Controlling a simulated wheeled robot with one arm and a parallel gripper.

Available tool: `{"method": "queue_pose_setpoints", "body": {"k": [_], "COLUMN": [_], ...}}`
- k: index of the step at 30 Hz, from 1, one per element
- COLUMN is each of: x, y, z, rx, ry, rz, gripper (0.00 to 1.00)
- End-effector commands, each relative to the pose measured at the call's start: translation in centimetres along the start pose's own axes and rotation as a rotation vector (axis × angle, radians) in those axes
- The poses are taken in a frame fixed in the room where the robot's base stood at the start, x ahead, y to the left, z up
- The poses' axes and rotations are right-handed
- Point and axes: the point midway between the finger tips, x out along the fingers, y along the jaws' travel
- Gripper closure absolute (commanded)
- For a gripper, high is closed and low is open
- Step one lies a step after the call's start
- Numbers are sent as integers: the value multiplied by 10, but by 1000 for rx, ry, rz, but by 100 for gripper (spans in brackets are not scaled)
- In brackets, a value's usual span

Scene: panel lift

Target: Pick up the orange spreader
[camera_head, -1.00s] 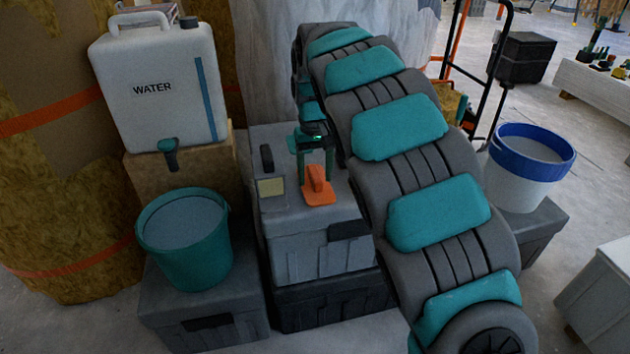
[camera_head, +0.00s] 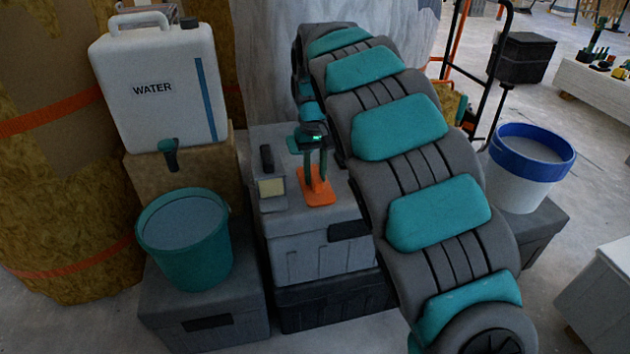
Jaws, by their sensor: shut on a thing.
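The orange spreader (camera_head: 318,199) is on top of the grey toolbox, near its right side. Its flat orange base shows below my gripper, while its upper part is largely hidden by the fingers. My gripper (camera_head: 316,177) points down from the end of my arm, with its green fingers shut on the spreader. I cannot see any gap between the spreader's base and the lid.
A scraper-like tool with a dark handle (camera_head: 270,187) lies left of the spreader on the grey toolbox (camera_head: 312,255). A teal bucket (camera_head: 185,262) and a white water container (camera_head: 160,105) stand to the left. A white-and-blue bucket (camera_head: 522,185) stands at the right.

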Motion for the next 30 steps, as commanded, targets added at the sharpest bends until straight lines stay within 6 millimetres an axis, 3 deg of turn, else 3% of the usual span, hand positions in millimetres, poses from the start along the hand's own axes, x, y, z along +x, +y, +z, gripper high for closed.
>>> {"method": "queue_pose_setpoints", "body": {"k": [8,22,30], "x": [-3,-36,-37], "y": [0,0,2], "z": [0,-1,17], "rx": [0,-1,0], "ry": [2,3,1], "rz": [0,-1,1], "gripper": [100,100,100]}}
